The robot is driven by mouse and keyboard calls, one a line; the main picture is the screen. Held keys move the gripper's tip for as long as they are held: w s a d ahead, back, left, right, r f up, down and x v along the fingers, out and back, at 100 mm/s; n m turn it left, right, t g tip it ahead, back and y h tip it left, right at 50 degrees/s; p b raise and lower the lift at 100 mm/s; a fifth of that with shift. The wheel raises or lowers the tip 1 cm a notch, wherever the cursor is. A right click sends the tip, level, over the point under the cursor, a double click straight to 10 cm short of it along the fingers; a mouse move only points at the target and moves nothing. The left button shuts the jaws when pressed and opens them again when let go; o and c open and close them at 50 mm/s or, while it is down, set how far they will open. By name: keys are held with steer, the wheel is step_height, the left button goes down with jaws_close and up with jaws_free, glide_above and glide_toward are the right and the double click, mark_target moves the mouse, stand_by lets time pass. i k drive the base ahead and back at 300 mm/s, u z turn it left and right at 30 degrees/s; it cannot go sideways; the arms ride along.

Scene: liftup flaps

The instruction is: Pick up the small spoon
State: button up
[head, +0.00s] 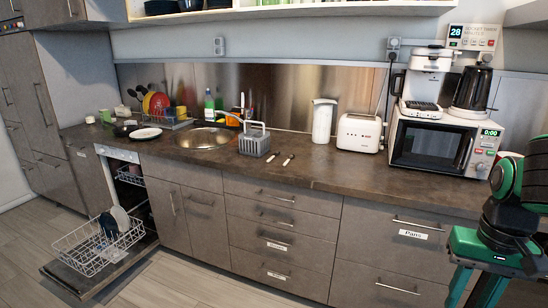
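Two small utensils with dark and pale parts lie apart on the dark countertop, in front of the grey cutlery holder. One is the left utensil (273,156), the other the right utensil (288,159). They are too small in the head view to tell which is the small spoon. My green and black arm shows at the right edge, in front of the counter and well away from the utensils. I cannot make out my gripper's fingertips in this view.
A grey cutlery holder (254,143) stands just left of the utensils, near the sink (204,138). A white jug (323,121), toaster (359,133) and microwave (432,147) stand to the right. The dishwasher door (80,285) is open at lower left, its rack (85,250) pulled out.

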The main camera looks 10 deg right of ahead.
mark_target(292, 156)
steer(key=u, duration=0.25)
steer(key=i, duration=1.15)
steer(key=u, duration=0.4)
steer(key=i, duration=1.05)
